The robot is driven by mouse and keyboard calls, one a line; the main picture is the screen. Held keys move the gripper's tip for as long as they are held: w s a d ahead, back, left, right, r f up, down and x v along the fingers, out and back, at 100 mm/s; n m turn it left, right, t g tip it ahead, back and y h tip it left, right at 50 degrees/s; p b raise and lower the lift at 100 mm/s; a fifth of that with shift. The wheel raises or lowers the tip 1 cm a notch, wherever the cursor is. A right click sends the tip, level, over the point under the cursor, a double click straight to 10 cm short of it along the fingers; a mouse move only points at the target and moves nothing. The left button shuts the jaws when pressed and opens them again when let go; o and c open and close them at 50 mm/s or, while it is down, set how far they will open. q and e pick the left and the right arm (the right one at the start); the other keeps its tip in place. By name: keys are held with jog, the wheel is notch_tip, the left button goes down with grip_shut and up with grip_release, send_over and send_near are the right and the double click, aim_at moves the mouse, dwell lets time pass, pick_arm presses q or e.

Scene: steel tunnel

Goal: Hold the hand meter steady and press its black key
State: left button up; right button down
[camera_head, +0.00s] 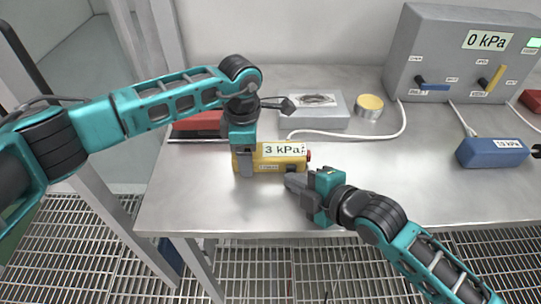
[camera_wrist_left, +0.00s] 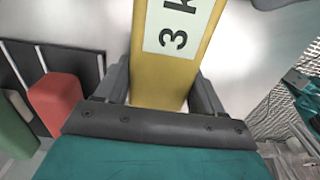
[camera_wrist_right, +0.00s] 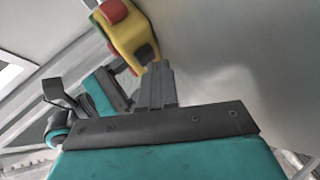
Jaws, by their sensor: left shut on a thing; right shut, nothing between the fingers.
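The hand meter (camera_head: 272,165) is yellow, with a display reading 3 kPa and a red end at its right. My left gripper (camera_head: 244,162) is shut on the meter's left part; the yellow body also shows between its fingers in the left wrist view (camera_wrist_left: 162,70). My right gripper (camera_head: 290,182) is shut and empty, its tips just in front of the meter's right end. In the right wrist view, the black key (camera_wrist_right: 145,53) is on the meter's side, right by the fingertips (camera_wrist_right: 157,68). I cannot tell whether they touch it.
A grey console (camera_head: 440,60) reading 0 kPa stands at the back right. A blue meter (camera_head: 490,152) lies at the right. A grey box (camera_head: 325,118), a yellow-topped tin (camera_head: 369,104) and a white cable lie behind the meter. The bench (camera_head: 390,170) is clear right of my right gripper.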

aim_at(297, 217)
jog(key=shift+s, duration=0.1)
jog(key=shift+s, duration=2.9)
pick_arm(q)
jog(key=o, duration=1.2)
jog(key=shift+o, duration=0.2)
